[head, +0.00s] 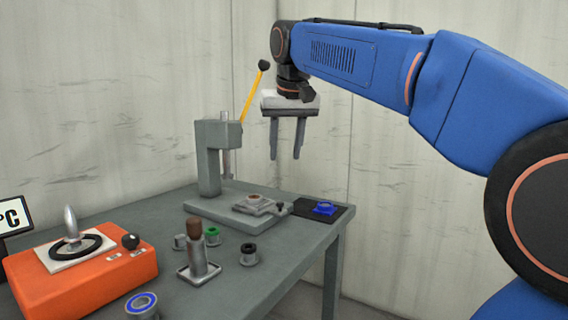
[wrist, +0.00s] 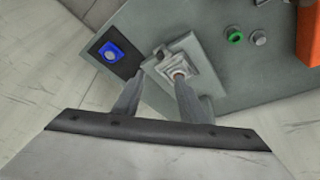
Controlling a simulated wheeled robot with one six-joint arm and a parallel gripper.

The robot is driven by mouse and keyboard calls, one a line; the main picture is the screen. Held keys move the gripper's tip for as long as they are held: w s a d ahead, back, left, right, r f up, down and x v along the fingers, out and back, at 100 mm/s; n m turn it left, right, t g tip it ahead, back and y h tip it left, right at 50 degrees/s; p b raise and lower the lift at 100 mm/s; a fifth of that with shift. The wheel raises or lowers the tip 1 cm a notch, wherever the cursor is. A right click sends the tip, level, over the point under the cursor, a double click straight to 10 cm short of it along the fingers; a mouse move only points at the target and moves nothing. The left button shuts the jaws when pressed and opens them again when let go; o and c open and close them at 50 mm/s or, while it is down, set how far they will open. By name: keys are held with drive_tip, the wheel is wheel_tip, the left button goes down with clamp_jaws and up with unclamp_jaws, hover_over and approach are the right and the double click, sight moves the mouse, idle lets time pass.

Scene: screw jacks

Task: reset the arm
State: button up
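My blue arm (head: 375,65) reaches in from the right in the head view. My gripper (head: 287,157) hangs from its end with the fingers pointing down, above the back right part of the table and to the right of the press. The two fingers are apart with nothing between them. In the wrist view my gripper (wrist: 155,95) also shows its fingers spread, with the press base (wrist: 165,72) and its small fixture (wrist: 182,70) below and beyond them. The fingers touch nothing that I can see.
The grey table (head: 265,292) holds a press (head: 208,155) with a yellow lever (head: 251,97), a black pad (head: 335,217) with a blue part (head: 324,208), several small cylinders, a brown-topped tool (head: 196,250), a blue ring (head: 141,304) and an orange device (head: 90,282). Walls stand close behind.

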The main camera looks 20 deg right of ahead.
drive_tip(key=shift+s+r, duration=0.2)
drive_tip(key=shift+r, duration=0.3)
drive_tip(key=shift+f, duration=0.1)
drive_tip(key=s+d+f+n, duration=0.1)
drive_tip(key=s+f, duration=1.2)
drive_tip(key=f, duration=0.5)
drive_tip(key=s+d+f, duration=0.1)
drive_tip(key=s+f, duration=1.3)
drive_tip(key=f, duration=0.5)
drive_tip(key=shift+s+n+y, duration=0.3)
drive_tip(key=shift+n+y, duration=0.1)
